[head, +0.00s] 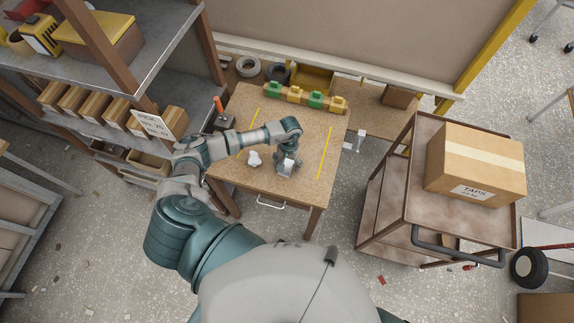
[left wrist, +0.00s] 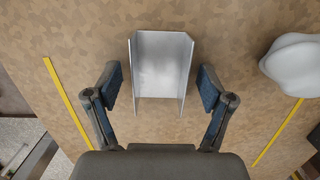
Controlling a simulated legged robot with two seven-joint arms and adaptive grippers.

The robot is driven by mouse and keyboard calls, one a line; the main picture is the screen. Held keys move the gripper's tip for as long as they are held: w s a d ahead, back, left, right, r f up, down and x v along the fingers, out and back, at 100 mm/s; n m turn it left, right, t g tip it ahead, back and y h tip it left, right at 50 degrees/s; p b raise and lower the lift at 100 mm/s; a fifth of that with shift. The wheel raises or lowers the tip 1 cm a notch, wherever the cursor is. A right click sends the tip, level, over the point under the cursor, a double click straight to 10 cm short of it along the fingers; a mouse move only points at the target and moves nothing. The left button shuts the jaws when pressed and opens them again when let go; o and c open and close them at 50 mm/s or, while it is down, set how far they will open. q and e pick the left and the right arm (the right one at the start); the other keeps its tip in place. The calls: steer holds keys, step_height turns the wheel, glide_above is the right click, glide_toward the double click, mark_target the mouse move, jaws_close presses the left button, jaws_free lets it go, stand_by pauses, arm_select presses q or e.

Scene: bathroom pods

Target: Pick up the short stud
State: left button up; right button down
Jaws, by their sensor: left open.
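The short stud (left wrist: 161,66), a silver metal channel with two raised side walls, shows in the left wrist view above the brown tabletop. In the head view it is a small pale piece (head: 286,170) at the end of my left arm, partly hidden by the hand. My left gripper (left wrist: 160,88) is open, with one blue-padded finger on each side of the stud. Gaps show between both pads and the stud's walls. How far the fingertips are above the table is hard to tell. My right gripper is not in view.
A white lumpy object (head: 254,159) lies on the table (head: 310,125) beside the stud; it also shows in the left wrist view (left wrist: 295,66). Yellow strips (head: 325,153) mark the table. A row of green and yellow blocks (head: 305,97) lines the back edge. A cart (head: 420,170) stands right.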

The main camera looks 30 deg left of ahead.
arm_select(q)
steer(key=c, duration=1.3)
steer(key=shift+r, duration=0.2)
